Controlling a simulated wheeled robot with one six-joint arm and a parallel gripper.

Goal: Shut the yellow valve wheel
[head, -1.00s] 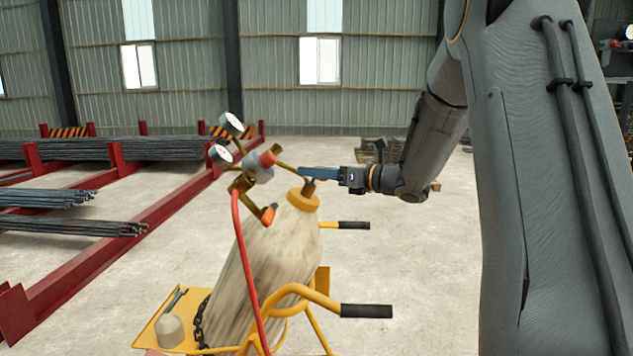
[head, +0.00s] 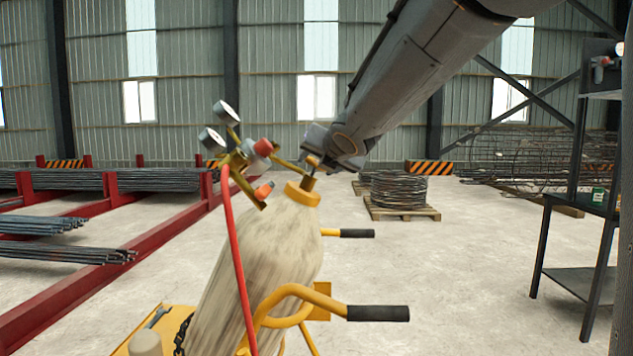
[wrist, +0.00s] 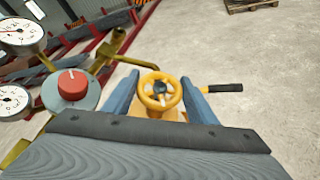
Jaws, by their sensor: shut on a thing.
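The yellow valve wheel (wrist: 173,99) shows in the middle of the wrist view, face on, with its spokes and dark hub visible. The blue fingers of my gripper (wrist: 160,78) stand on its left and right sides and are shut on its rim. In the head view, a small part of the wheel (head: 313,160) shows above the collar of the pale gas cylinder (head: 262,265). My arm comes down to it from the upper right and mostly hides the gripper there.
A regulator with a red knob (wrist: 72,84) and two dial gauges sits close left of the gripper. A red hose (head: 239,260) hangs from it. The yellow trolley's black-gripped handles (head: 378,313) stick out right. Open floor lies right, before a wire coil on a pallet (head: 403,212).

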